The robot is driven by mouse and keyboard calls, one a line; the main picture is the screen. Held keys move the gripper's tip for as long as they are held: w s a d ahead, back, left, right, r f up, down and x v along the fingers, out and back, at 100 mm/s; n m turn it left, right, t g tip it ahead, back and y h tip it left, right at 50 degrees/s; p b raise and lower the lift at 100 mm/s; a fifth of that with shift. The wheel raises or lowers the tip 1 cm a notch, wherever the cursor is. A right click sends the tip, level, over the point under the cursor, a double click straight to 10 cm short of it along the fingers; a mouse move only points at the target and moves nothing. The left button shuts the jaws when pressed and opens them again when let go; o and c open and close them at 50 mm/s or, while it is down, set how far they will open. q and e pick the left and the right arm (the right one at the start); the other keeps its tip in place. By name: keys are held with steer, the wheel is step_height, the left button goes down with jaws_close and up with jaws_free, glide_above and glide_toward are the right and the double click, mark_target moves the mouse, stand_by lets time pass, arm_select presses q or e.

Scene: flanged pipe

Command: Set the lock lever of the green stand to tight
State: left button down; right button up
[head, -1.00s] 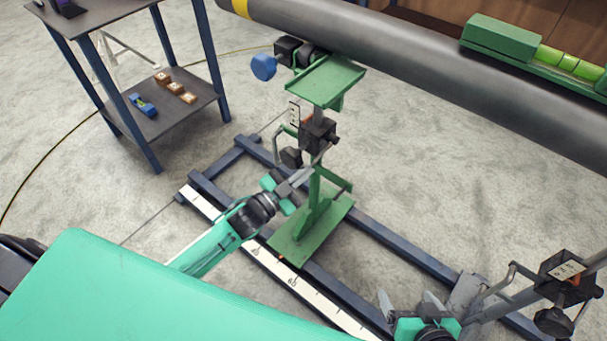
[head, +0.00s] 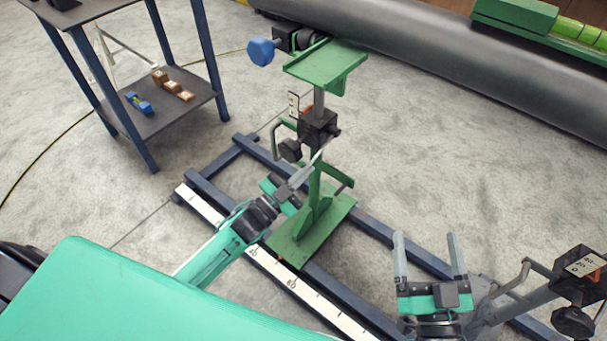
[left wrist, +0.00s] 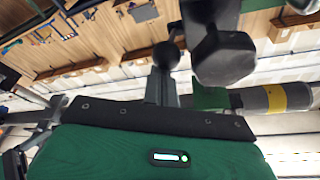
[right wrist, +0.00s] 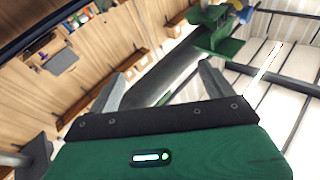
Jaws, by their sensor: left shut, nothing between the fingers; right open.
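The green stand (head: 314,205) is upright on the floor frame, with a green top plate (head: 326,64) and a black clamp block (head: 318,128) on its post. A black knob (head: 290,150) sits at the block's left. My left gripper (head: 320,155) is shut and empty, its fingertips just below the block; I cannot tell whether they touch. The left wrist view shows a black ball on a stem (left wrist: 167,54) and a large black knob (left wrist: 222,56) close to the finger. Which part is the lock lever, and its setting, is unclear. My right gripper (head: 428,238) is open and empty.
A grey pipe (head: 440,75) runs behind the stand. Blue floor rails (head: 385,232) and a white scale strip (head: 290,283) surround its base. A shelf table (head: 165,108) stands at the left. Another black block (head: 582,275) with a crank is at the right.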

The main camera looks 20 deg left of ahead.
arm_select(q)
steer(key=f, duration=0.1)
steer(key=f+b, duration=0.1)
steer(key=b, duration=0.1)
steer(key=shift+w+d+f+t+h, duration=0.1)
steer(key=shift+w+f+t+h, duration=0.2)
steer(key=shift+f+t, duration=0.1)
arm_select(e)
steer(key=s+d+r+t, duration=0.2)
steer(key=d+r+t, duration=0.1)
steer(key=r+t, duration=0.4)
step_height(320, 180, up, 3)
steer(key=shift+d+r+y, duration=0.1)
steer(key=shift+d+y, duration=0.1)
steer(key=shift+y, duration=0.2)
